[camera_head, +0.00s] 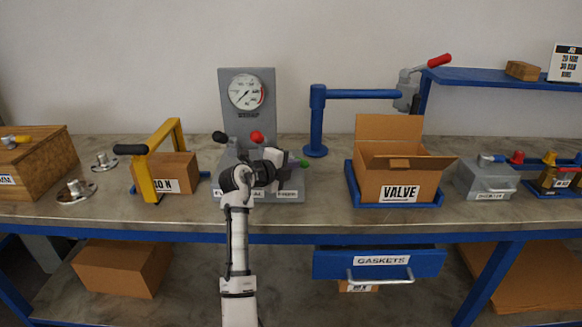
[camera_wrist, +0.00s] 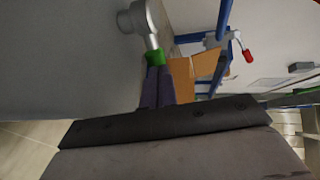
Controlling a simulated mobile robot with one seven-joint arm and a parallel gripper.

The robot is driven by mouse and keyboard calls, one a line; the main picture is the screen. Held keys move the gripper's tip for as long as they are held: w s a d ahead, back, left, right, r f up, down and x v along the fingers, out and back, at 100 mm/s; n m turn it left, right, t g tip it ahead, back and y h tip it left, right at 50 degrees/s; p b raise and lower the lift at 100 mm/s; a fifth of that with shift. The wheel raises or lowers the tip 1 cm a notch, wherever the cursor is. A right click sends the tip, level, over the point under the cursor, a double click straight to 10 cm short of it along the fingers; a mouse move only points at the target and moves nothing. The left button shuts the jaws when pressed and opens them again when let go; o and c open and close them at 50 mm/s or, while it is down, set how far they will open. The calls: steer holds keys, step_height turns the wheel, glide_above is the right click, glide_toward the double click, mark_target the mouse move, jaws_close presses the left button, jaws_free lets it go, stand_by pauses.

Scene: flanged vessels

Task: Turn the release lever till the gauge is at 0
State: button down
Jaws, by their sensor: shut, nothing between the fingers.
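The gauge (camera_head: 246,92) is a round white dial with a red arc, on an upright grey panel; its needle is too small to read surely. The grey station below has a black knob (camera_head: 219,136), a red knob (camera_head: 256,137) and a green grip (camera_head: 303,163). Its front labels are too small or covered to tell which lever is the release. My gripper (camera_head: 287,160) is shut and empty, over the station's right part beside the green grip. In the wrist view, the fingertips (camera_wrist: 157,72) are right by the green end (camera_wrist: 155,57) of a silver lever; contact cannot be told.
A yellow-framed station (camera_head: 149,165) with a black handle stands left. A blue post and arm (camera_head: 317,115) rise behind on the right. An open VALVE box (camera_head: 401,165) stands to the right. A GASKETS drawer (camera_head: 377,261) hangs below the bench.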

mark_target(304, 162)
steer(key=shift+w+d+f+n+t+y+b, duration=0.1)
steer(key=shift+d+n+t+y+b, duration=0.3)
steer(key=shift+n+y+b, duration=0.15)
steer(key=shift+w+d+f+n+t+y+b, duration=0.1)
steer(key=shift+d+n+t+y+b, duration=0.25)
steer(key=shift+n+t+y+b, duration=0.15)
steer(key=shift+w+d+b, duration=0.5)
steer(key=shift+d+b, duration=0.2)
steer(key=shift+b, duration=0.55)
steer(key=shift+d+r, duration=0.1)
steer(key=shift+r, duration=0.05)
